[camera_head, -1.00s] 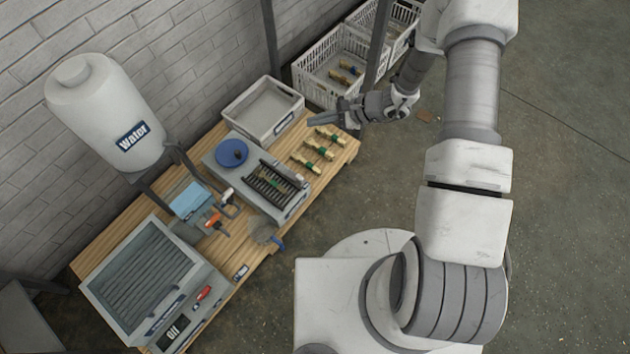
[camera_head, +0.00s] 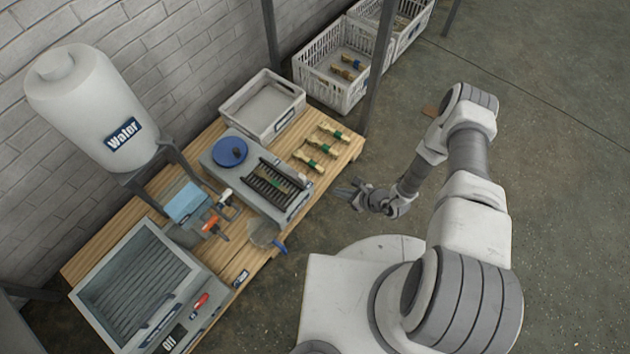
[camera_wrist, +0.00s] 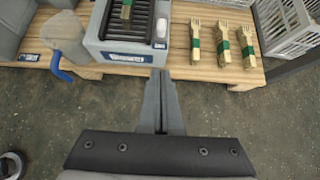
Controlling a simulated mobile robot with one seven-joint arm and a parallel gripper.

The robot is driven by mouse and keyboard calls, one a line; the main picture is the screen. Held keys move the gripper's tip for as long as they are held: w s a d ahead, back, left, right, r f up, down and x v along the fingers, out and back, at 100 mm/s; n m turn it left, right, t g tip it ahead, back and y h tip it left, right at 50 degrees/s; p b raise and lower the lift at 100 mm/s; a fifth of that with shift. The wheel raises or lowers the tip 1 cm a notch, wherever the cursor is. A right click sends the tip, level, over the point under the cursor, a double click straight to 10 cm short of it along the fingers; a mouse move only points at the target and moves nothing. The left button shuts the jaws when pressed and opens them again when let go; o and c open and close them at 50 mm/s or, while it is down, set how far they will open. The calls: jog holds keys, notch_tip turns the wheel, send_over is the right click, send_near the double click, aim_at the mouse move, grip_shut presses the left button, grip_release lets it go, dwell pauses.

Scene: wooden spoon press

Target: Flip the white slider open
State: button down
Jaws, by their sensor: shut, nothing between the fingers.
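A small white block (camera_wrist: 161,27), which may be the white slider, sits at the right end of the slatted rack on the grey press box (camera_wrist: 103,42) in the wrist view. The press box also shows in the head view (camera_head: 222,160), with a dark slatted rack (camera_head: 262,184) on it. Another small white part (camera_head: 225,196) is beside an orange-handled part on the bench; I cannot tell which one is the slider. My gripper (camera_head: 340,191) is shut and empty, off the bench's front edge. In the wrist view its fingertips (camera_wrist: 160,76) point at the press box's front, apart from the slider.
Bundled wooden utensils (camera_head: 316,161) lie right of the press box. A white tray (camera_head: 292,112) and a blue round lid (camera_head: 229,151) are behind. A basin (camera_head: 85,303) with a red switch stands at left, below a water tank (camera_head: 85,95). Floor before the bench is clear.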

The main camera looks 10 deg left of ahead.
dwell(0.3)
jog(key=b, duration=0.6)
send_near(305, 181)
jog(key=x, duration=0.5)
jog(key=shift+d+f, duration=0.15)
jog(key=shift+f, duration=0.4)
jog(key=shift+w+a+r, duration=0.1)
jog(key=shift+w+a, duration=0.2)
jog(key=shift+a, duration=0.05)
jog(key=shift+a, duration=0.15)
